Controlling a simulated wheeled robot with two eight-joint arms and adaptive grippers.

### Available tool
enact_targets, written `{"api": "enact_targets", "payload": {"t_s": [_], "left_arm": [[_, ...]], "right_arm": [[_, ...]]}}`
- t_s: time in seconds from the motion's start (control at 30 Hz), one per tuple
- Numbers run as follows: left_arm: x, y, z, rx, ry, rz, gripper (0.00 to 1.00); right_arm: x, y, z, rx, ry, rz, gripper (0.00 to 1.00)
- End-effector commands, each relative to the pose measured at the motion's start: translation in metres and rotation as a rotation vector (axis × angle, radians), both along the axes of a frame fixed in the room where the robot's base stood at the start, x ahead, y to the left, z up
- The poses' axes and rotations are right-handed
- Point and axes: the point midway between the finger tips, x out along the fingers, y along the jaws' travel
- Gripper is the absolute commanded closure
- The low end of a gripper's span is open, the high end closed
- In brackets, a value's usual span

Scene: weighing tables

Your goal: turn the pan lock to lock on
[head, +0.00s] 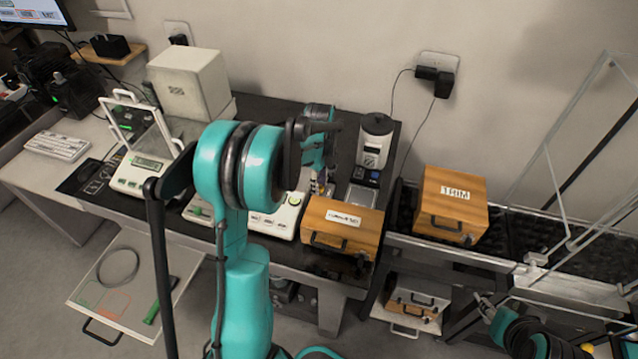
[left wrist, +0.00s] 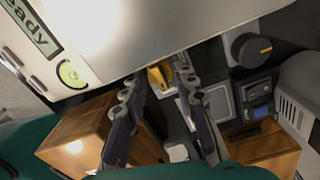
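My left gripper (head: 318,178) is over the black-topped table, just right of the white instrument with green-ringed buttons (head: 278,222); my arm hides part of that instrument. In the left wrist view the two fingers (left wrist: 156,82) are apart, with a small yellow knob-like part (left wrist: 158,75) between or just behind their tips. I cannot tell whether they touch it. A black round knob with an orange mark (left wrist: 252,50) is further right. I cannot read which knob is the pan lock, nor its setting. My right arm shows at the lower right; its gripper (head: 488,306) is too unclear to judge.
A wooden box marked TRIM (head: 452,205) sits further right. A balance with a clear shield (head: 142,172) stands at left.

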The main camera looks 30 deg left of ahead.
Motion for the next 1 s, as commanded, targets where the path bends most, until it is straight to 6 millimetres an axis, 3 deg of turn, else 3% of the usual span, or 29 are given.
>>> {"api": "enact_targets", "payload": {"t_s": [0.37, 1.0], "left_arm": [[-0.0001, -0.0001, 0.0001, 0.000, 0.000, 0.033, 1.00], [0.0003, 0.0000, 0.0001, 0.001, 0.000, 0.423, 1.00]], "right_arm": [[0.0000, 0.0000, 0.0009, 0.000, 0.000, 0.000, 0.60], [0.0000, 0.0000, 0.0085, 0.000, 0.000, 0.000, 0.60]]}}
